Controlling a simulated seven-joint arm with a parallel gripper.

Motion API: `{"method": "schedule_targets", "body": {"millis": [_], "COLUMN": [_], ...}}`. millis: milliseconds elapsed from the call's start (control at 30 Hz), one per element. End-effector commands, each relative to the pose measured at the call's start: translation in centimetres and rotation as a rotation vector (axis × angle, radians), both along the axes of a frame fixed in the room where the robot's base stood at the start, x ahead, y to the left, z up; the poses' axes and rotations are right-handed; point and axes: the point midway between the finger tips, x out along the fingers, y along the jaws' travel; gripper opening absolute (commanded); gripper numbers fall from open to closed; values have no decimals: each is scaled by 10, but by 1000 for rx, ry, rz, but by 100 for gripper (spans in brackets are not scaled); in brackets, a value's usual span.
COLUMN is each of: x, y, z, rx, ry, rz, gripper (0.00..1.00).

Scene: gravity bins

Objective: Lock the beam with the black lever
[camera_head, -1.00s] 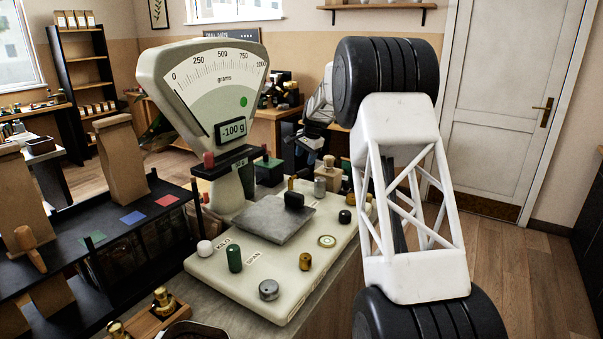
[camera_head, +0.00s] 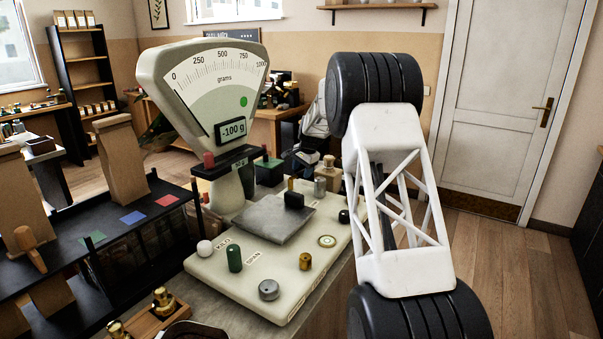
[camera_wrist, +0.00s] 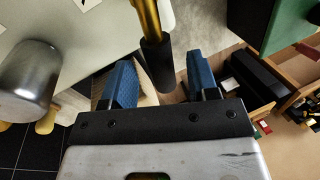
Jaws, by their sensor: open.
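The black lever (camera_wrist: 157,62) shows in the wrist view as a brass rod with a black grip at its end. My gripper (camera_wrist: 162,78) is open, with its two blue fingertips apart and the grip's end between them in the picture. I cannot tell whether they touch it. The scale (camera_head: 215,75) stands on the counter in the head view, with its display reading -100 g. Its cream base (camera_head: 225,285) carries a grey pan (camera_head: 268,222). The beam's state cannot be made out. My gripper is not clearly visible in the head view, where my white arm covers the right side.
A grey metal cylinder (camera_wrist: 28,80) stands left of my fingers. A green-topped black box (camera_wrist: 268,25) is at the upper right of the wrist view. On the base are a green cylinder (camera_head: 234,258), a brass knob (camera_head: 305,261) and a grey knob (camera_head: 268,290).

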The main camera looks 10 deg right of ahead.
Motion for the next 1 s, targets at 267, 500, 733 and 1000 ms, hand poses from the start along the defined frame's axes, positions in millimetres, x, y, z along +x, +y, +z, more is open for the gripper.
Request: {"method": "schedule_targets", "body": {"millis": [267,500,733,1000], "x": [3,3,3,3], "y": [2,2,2,2], "z": [-12,-13,-13,-13], "rx": [0,0,0,0], "ry": [0,0,0,0], "rz": [0,0,0,0], "gripper": [54,54,21,0]}}
